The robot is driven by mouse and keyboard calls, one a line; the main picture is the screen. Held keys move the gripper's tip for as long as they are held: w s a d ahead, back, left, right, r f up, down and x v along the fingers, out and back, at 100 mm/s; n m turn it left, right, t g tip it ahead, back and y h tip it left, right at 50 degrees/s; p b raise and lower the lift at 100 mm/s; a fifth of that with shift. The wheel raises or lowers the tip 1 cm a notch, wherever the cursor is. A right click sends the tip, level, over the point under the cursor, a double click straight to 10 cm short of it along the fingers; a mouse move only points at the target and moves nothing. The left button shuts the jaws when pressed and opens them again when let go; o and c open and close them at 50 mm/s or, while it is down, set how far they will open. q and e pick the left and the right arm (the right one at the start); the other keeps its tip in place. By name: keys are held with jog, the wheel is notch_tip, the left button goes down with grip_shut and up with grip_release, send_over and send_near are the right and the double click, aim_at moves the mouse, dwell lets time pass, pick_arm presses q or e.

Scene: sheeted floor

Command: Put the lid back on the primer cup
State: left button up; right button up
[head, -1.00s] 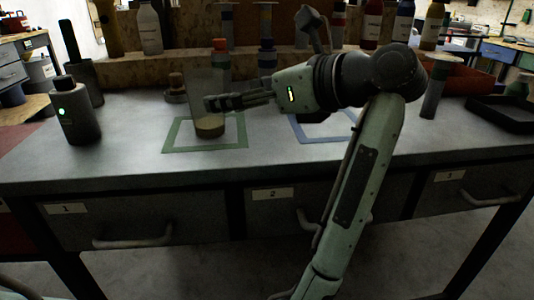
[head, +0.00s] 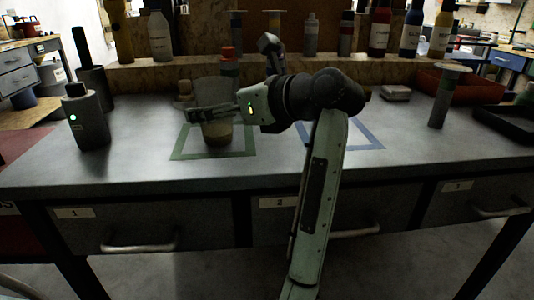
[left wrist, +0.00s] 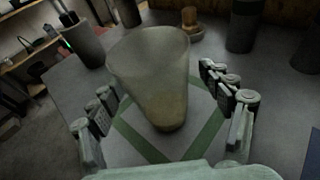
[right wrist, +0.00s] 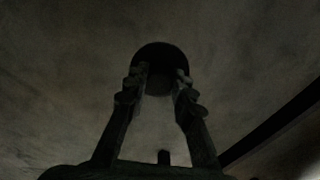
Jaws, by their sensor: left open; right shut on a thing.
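The primer cup (head: 217,133) is a tall, translucent cup with tan contents low down, upright inside the green taped square (head: 178,153) on the bench. In the left wrist view the cup (left wrist: 155,75) stands between my left gripper's spread fingers, its top open with no lid on it. My left gripper (head: 212,114) is open, its fingers level around the cup; I cannot tell whether they touch it. In the right wrist view my right gripper (right wrist: 158,85) is shut on a dark round thing (right wrist: 159,52), too dim to identify as the lid. That gripper is outside the head view.
A grey bottle with a green light (head: 86,120) stands left of the cup. A blue taped outline (head: 365,138) lies to the right. A flat-topped post (head: 440,100), a red bin (head: 480,85) and a black tray (head: 510,120) are further right. Bottles line the rear shelf.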

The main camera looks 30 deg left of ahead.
pick_arm(q)
jog(key=x, duration=0.4)
jog(key=shift+s+a, duration=0.1)
jog(key=shift+a, duration=0.05)
jog(key=c, duration=1.3)
jog(key=shift+c, duration=0.3)
